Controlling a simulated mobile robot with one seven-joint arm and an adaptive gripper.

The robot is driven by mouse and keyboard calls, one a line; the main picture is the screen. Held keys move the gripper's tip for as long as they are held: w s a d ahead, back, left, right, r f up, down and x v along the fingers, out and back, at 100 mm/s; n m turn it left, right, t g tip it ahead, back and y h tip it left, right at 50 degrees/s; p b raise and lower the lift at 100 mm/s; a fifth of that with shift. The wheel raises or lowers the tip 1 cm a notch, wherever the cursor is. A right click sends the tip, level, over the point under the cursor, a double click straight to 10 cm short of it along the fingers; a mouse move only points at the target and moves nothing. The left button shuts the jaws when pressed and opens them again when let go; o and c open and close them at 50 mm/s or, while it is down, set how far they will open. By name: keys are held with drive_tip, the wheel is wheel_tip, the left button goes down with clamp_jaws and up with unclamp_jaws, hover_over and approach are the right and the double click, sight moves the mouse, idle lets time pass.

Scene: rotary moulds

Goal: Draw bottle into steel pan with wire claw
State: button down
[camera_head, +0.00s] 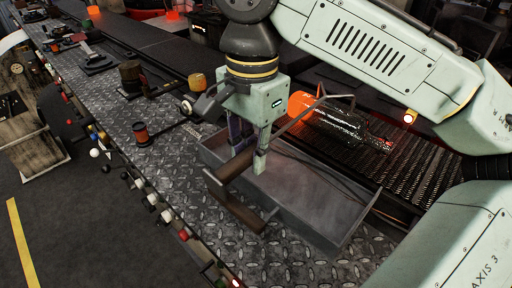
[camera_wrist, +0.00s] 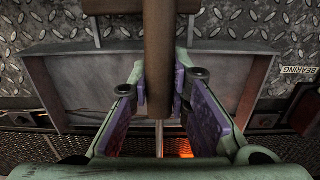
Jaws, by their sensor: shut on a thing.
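My gripper (camera_head: 248,154) is shut on the brown handle of the wire claw (camera_head: 238,207), above the near side of the steel pan. In the wrist view the handle (camera_wrist: 158,45) runs between the purple finger pads (camera_wrist: 160,88). The claw's thin metal rod (camera_head: 298,117) reaches across the pan toward the bottle, and its bent wire end shows around the bottle; I cannot tell whether it touches. The bottle (camera_head: 345,127), shiny and dark with an orange end, lies on the dark mesh behind the pan. The long grey steel pan (camera_head: 345,233) shows no bottle inside.
The pan stands on a diamond-plate bench (camera_head: 170,148). Several knobs line the bench's front edge. A dark mesh belt (camera_head: 420,163) runs behind the pan. My arm covers the upper right.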

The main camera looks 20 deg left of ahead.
drive_tip(key=shift+s+a+p, duration=0.25)
drive_tip(key=shift+s+a, duration=0.45)
drive_tip(key=shift+s, duration=0.95)
drive_tip(key=shift+s+a+p, duration=0.3)
drive_tip(key=shift+s+a, duration=0.35)
drive_tip(key=shift+s, duration=1.05)
drive_tip(key=shift+s+a+p, duration=0.25)
drive_tip(key=shift+s+a, duration=0.45)
drive_tip(key=shift+s, duration=0.95)
drive_tip(key=shift+r, duration=0.15)
wheel_tip(320, 180, up, 9)
drive_tip(key=w+p, duration=0.2)
drive_tip(key=p, duration=0.4)
drive_tip(key=shift+d+p, duration=0.4)
